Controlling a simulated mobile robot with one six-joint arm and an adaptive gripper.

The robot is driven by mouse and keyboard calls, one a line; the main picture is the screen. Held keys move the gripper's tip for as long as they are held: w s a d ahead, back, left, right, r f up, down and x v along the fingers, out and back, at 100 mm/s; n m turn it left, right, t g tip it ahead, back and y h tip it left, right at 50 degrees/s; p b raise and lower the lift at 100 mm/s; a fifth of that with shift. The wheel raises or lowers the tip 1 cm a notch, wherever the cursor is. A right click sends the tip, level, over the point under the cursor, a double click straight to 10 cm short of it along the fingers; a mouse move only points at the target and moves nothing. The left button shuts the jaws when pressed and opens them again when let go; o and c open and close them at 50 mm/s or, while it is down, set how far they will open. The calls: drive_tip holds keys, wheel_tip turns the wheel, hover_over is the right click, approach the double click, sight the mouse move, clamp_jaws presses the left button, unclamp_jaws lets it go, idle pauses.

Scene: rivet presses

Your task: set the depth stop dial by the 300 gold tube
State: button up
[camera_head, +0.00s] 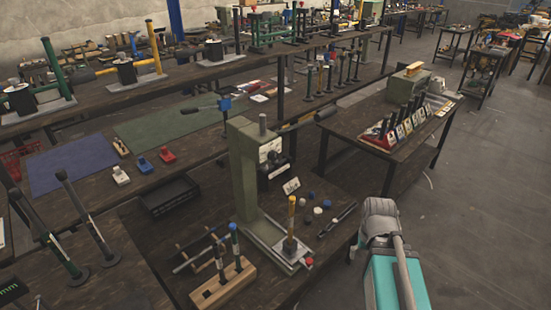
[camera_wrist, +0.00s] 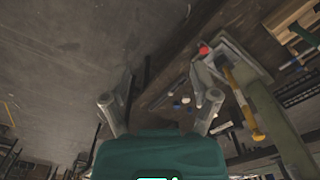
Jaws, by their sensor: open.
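A grey-green press (camera_head: 242,170) stands on the dark workbench. An upright gold tube (camera_head: 291,214) stands on its base plate (camera_head: 285,252), and a red knob (camera_head: 309,262) sits at the plate's front end. The gold tube (camera_wrist: 243,102) and red knob (camera_wrist: 204,49) also show in the wrist view, right of my gripper. The dark block with a white label on the press head (camera_head: 271,158) may carry the depth stop dial, but I cannot make out a dial or its marks. No "300" is readable. My gripper (camera_wrist: 163,72) is open and empty, apart from the tube.
A small white card (camera_head: 291,186) and several blue and white caps (camera_head: 328,203) lie behind the plate. A black tray (camera_head: 170,195) is at left. Open floor (camera_head: 440,230) lies at right.

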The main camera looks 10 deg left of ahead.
drive_tip(key=shift+o, duration=0.3)
drive_tip(key=shift+o, duration=0.7)
drive_tip(key=w+a+r+m+t+y+b, duration=0.1)
drive_tip(key=w+a+m+t+y+b, duration=0.35)
drive_tip(key=w+a+m+y, duration=0.65)
drive_tip(key=w+a+r+m+t+y+b, duration=0.1)
drive_tip(key=w+a+r+m+t+b, duration=0.1)
drive_tip(key=w+m, duration=0.4)
drive_tip(key=w+a+r+m+t+y+b, duration=0.2)
drive_tip(key=w+a+r+m+t, duration=0.2)
drive_tip(key=m, duration=0.6)
drive_tip(key=shift+w+a+r+b, duration=0.3)
drive_tip(key=shift+w+a+r, duration=0.85)
drive_tip(key=shift+a, duration=0.5)
drive_tip(key=shift+a+r, duration=0.1)
